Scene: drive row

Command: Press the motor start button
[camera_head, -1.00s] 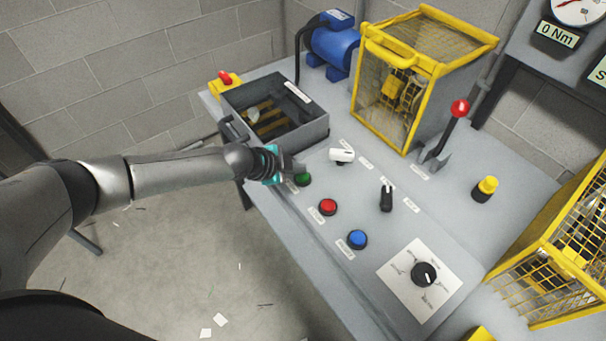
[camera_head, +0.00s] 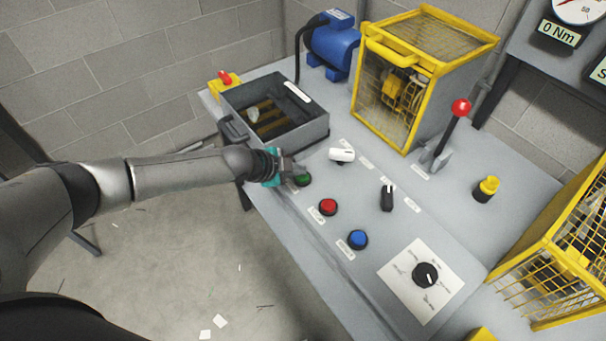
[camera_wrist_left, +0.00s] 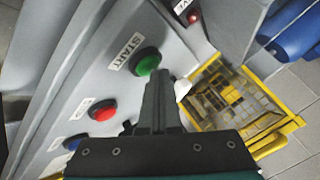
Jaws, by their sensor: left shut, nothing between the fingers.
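The green start button (camera_head: 303,179) sits on the sloped grey panel near the panel's far left corner. In the left wrist view the green button (camera_wrist_left: 147,65) stands beside a label reading START. My left gripper (camera_head: 293,176) is shut and empty, with its fingertips right at the green button. In the left wrist view the shut fingers (camera_wrist_left: 160,78) overlap the button's lower right edge. I cannot tell whether they touch it. My right gripper is not in view.
On the panel are a red button (camera_head: 328,207), a blue button (camera_head: 357,239), a white switch (camera_head: 342,155), a black switch (camera_head: 387,197) and a rotary knob (camera_head: 425,275). A grey open box (camera_head: 318,130), a yellow cage (camera_head: 372,130) and a red-knobbed lever (camera_head: 460,109) stand behind.

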